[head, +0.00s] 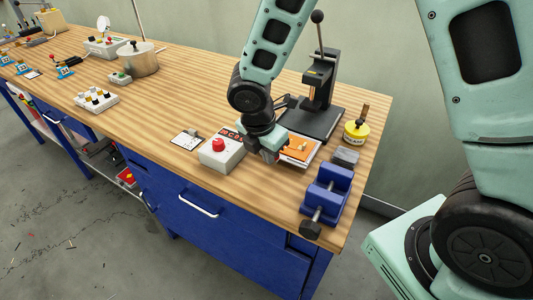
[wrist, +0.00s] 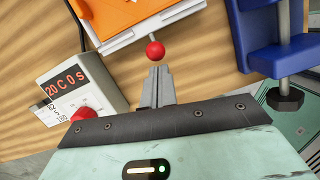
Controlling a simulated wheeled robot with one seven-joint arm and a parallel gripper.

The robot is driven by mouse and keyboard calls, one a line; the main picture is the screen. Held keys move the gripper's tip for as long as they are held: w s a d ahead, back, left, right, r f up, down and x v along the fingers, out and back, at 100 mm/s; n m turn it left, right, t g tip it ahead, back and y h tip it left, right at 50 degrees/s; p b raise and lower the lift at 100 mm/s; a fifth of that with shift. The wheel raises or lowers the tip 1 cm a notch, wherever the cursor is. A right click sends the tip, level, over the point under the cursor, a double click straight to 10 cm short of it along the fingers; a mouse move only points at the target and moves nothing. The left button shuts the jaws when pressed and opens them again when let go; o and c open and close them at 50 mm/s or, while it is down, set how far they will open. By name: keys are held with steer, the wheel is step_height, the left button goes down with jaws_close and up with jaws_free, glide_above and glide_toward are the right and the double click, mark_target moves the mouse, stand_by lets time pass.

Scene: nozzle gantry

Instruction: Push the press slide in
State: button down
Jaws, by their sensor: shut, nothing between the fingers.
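The press slide is a pale tray with an orange top; in the wrist view its rim (wrist: 150,27) is at the top and a red ball knob (wrist: 155,51) sticks out from its front edge. In the head view the slide (head: 299,149) lies on the bench, partly hidden by my gripper (head: 268,156). In the wrist view my gripper (wrist: 158,70) is shut and empty. Its fingertips point at the knob, with a small gap showing between them. In the head view the knob is hidden behind my gripper.
A control box (head: 222,153) with a red button and display stands just left of my gripper. A blue vise (head: 326,195) is to the right. A black lever stand (head: 318,95) and a yellow pot (head: 356,131) stand behind. The wooden bench's front edge is close.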

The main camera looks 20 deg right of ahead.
steer(key=p, duration=0.7)
glide_above(294, 134)
steer(key=shift+s, duration=0.1)
steer(key=shift+r, duration=0.1)
steer(key=shift+a, duration=0.2)
steer(key=a, duration=0.1)
steer(key=s+a+r, duration=0.1)
steer(key=a, duration=0.2)
steer(key=shift+s+r, duration=0.35)
steer(key=shift+s, duration=0.05)
steer(key=v, duration=0.9)
steer(key=s+a+r+m+y, duration=0.1)
steer(key=s+a+r+m, duration=0.2)
steer(key=s+a, duration=0.25)
steer(key=s+a+r+m, duration=0.3)
steer(key=s+a, duration=0.2)
steer(key=s, duration=0.2)
steer(key=s+a+r+m+y, duration=0.1)
steer(key=s+m, duration=0.3)
steer(key=s, duration=0.4)
steer(key=s+a+r+m+g+y, duration=0.1)
steer(key=s+a+m, duration=0.2)
steer(key=s, duration=0.6)
steer(key=shift+r+m, duration=0.15)
steer(key=shift+m, duration=0.95)
